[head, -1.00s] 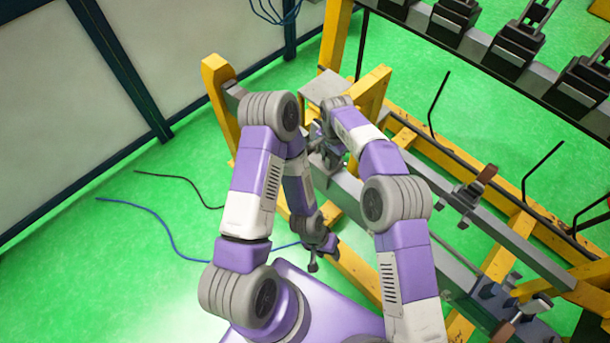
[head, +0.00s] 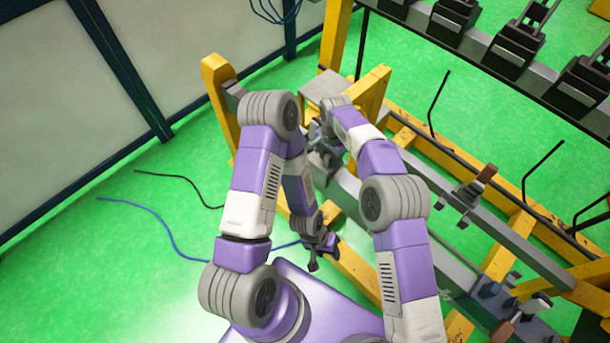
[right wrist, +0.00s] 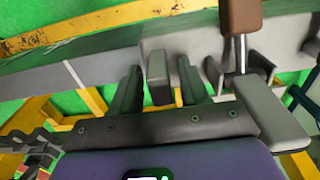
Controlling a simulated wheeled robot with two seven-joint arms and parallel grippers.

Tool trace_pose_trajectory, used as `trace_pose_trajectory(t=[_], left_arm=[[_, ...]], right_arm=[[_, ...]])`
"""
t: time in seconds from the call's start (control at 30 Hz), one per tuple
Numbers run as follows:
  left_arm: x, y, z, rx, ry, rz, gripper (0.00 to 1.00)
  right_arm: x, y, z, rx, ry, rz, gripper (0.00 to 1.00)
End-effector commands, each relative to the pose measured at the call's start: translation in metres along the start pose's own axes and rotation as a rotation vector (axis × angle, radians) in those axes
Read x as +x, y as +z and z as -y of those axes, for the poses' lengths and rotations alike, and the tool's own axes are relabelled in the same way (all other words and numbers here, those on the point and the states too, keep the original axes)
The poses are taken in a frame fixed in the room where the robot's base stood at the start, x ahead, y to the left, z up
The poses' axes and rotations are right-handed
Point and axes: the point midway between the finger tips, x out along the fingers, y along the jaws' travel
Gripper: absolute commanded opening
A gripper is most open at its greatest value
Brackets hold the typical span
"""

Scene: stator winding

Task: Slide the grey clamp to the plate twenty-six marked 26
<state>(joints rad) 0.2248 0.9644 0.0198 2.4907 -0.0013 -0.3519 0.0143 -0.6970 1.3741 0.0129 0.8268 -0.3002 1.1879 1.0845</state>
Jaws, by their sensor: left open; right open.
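A brown handle (right wrist: 240,15) on a metal stem stands just right of the fingers, by grey clamp parts. My left gripper (head: 317,256) is open and empty, hanging lower beside the frame. No number 26 is readable, so I cannot tell which plate it is.
A yellow frame (head: 222,105) carries the grey rails. Another brown-handled clamp (head: 466,194) sits on a rail to the right, and one more (head: 522,316) is at lower right. Black fixtures (head: 515,50) line the top right. Green floor is open at left, with a blue cable (head: 160,222).

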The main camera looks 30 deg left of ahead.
Motion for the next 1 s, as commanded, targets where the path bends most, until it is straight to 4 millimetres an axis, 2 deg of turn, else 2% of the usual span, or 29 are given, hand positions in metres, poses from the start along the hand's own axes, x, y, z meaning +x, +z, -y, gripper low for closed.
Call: trace_pose_trajectory(t=[0.17,0.8,1.0], left_arm=[[-0.005,0.0,-0.002,0.0,0.0,0.0,0.45],[-0.055,0.002,-0.021,0.0,0.0,0.0,0.45],[-0.066,0.003,-0.025,0.0,0.0,0.0,0.45]], right_arm=[[-0.008,0.0,0.0,0.0,0.0,-0.001,0.45],[-0.086,0.0,0.0,0.0,0.0,0.0,0.45],[-0.102,0.0,0.0,0.0,0.0,-0.001,0.45]])
